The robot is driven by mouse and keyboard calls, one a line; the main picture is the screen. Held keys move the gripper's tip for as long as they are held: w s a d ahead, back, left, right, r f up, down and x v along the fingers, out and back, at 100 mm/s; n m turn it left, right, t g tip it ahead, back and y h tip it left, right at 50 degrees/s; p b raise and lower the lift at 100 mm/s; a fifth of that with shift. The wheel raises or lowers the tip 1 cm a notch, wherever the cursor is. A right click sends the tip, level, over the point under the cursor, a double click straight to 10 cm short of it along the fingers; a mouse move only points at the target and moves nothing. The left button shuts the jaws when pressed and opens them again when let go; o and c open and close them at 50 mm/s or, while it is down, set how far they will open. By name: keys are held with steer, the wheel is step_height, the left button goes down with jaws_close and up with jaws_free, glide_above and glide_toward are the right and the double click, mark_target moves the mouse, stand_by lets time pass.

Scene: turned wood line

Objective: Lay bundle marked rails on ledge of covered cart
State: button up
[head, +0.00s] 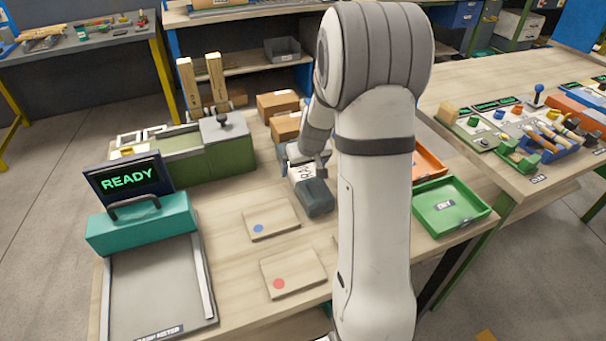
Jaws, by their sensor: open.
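My gripper (317,203), dark grey, is low over the middle of the wooden bench, partly behind my white arm. It is open; its fingertips are not clear from this angle. A white label with partly hidden dark letters shows at my wrist, and I cannot tell what it is fixed to. I cannot make out a bundle marked rails for sure. Two upright wooden bars (216,80) stand at the back of a green machine (185,155), with no readable mark. I see no covered cart or ledge.
A wooden plate with a blue dot (270,218) and one with a red dot (292,272) lie near my gripper. Cardboard boxes (277,103), a teal meter (142,223) with a READY screen and a green tray (451,207) are around. Grey floor is clear at left.

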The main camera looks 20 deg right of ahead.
steer(key=shift+x, duration=1.4)
steer(key=shift+c, duration=0.4)
steer(key=shift+r, duration=0.1)
steer(key=c, duration=1.5)
